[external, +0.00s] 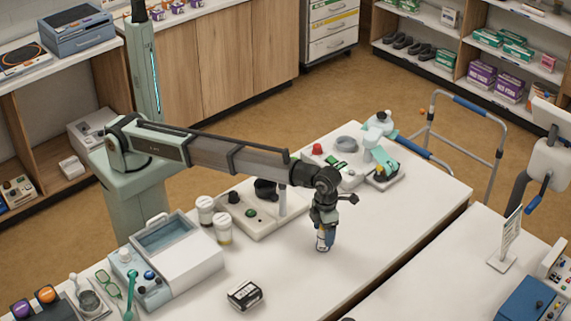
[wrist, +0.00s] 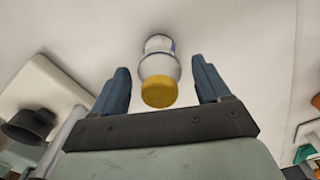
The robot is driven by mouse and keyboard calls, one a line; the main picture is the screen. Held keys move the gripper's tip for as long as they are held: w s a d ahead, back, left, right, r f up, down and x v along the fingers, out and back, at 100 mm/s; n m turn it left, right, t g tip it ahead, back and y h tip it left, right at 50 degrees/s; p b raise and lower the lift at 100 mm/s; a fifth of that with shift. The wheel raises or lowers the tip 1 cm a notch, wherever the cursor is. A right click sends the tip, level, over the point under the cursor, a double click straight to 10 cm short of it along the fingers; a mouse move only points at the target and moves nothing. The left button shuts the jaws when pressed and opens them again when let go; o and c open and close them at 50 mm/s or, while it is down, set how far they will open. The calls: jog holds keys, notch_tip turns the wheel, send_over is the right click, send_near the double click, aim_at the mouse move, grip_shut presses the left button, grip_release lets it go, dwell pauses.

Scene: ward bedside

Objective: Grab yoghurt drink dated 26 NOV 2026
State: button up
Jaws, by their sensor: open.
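My gripper is open. In the external view, my gripper (external: 326,232) points down over the table, and the bottle (external: 322,243) shows partly below the fingers, which hide much of it. No date on the bottle can be read.
Two white lidded tubs (external: 222,229) stand left of my gripper, near a beige device (external: 255,225). A black-and-white box (external: 244,295) lies at the front. A white-and-teal device (external: 383,160) stands at the back right. The table right of my gripper is clear.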

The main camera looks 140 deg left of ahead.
jog(key=shift+f, duration=0.1)
jog(key=c, duration=1.2)
jog(key=shift+o, duration=0.2)
